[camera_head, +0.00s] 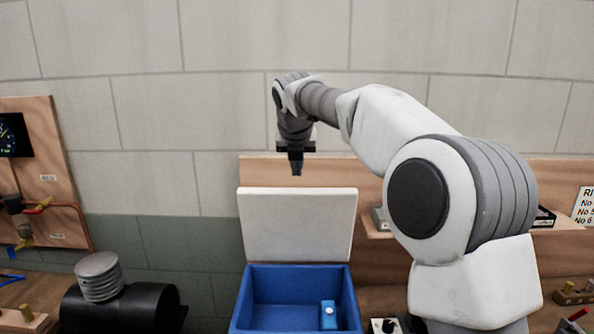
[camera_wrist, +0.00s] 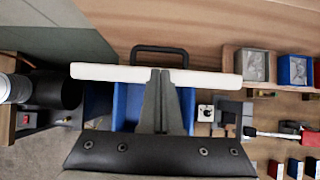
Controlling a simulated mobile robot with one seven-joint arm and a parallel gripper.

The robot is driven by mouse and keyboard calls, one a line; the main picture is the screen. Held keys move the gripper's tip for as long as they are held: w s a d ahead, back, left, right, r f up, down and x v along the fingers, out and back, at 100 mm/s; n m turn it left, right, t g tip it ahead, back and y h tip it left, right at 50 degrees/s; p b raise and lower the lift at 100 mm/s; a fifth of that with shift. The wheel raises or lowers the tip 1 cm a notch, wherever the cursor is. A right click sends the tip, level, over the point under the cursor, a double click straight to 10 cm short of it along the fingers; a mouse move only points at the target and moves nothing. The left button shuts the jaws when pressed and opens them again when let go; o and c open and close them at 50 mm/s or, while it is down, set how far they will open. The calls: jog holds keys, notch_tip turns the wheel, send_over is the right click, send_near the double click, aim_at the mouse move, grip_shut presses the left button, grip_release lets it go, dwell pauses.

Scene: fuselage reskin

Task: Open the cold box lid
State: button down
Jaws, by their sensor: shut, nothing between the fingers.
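The cold box (camera_head: 252,290) is a blue open-topped box low in the head view. Its white lid (camera_head: 298,225) stands nearly upright along the back rim, so the inside shows. A small blue item with a white spot (camera_head: 328,315) lies inside at the right. In the wrist view the lid (camera_wrist: 100,72) is seen almost edge-on, with a dark handle (camera_wrist: 160,48) on its far side and the blue box (camera_wrist: 125,108) below. My gripper (camera_head: 296,170) points down just above the lid's top edge in the head view. Its fingers are together and empty; contact with the lid cannot be told.
A gauge panel (camera_head: 40,170) is at far left. A shelf with a grey bin (camera_wrist: 255,65) and a blue bin (camera_wrist: 292,70) is at right. The air above the box is clear.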

jog(key=x, duration=0.7)
jog(key=shift+w+f, duration=0.2)
jog(key=shift+f, duration=0.05)
jog(key=shift+w+r+p, duration=0.3)
jog(key=shift+w+p, duration=0.1)
jog(key=shift+p, duration=0.65)
jog(key=w+f+p, duration=0.1)
jog(key=w+p, duration=0.5)
jog(key=p, duration=0.2)
jog(key=shift+w+f, duration=0.2)
jog(key=shift+w, duration=0.15)
